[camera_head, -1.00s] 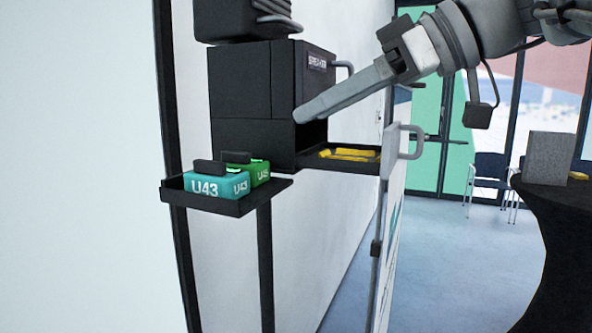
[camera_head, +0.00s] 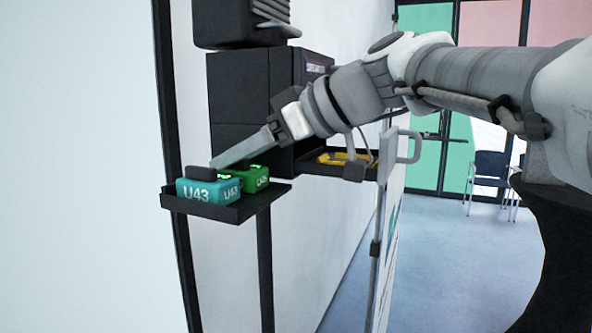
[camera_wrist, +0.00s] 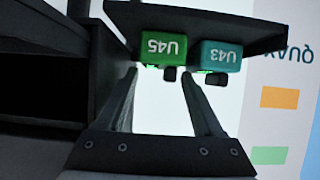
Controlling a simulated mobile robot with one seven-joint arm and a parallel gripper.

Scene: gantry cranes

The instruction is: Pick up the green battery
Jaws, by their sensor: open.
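The green battery (camera_head: 256,179), labelled U45, stands on a small black shelf (camera_head: 232,212) beside a teal battery (camera_head: 205,191) labelled U43. In the wrist view the green battery (camera_wrist: 163,49) appears upside down, with its dark handle, and the teal battery (camera_wrist: 221,56) is to its right. My gripper (camera_head: 214,163) is just above the batteries in the head view and partly covers the green one. In the wrist view my gripper (camera_wrist: 160,73) is open and empty, its fingertips pointing toward the green battery; the right fingertip lies near the gap between the batteries. Contact cannot be told.
A black cabinet (camera_head: 238,100) on the wall stands close behind the shelf; its dark side fills the wrist view's left. A black tray (camera_head: 345,166) with yellow items is farther right. A white panel with a handle (camera_head: 404,146) stands near my arm.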

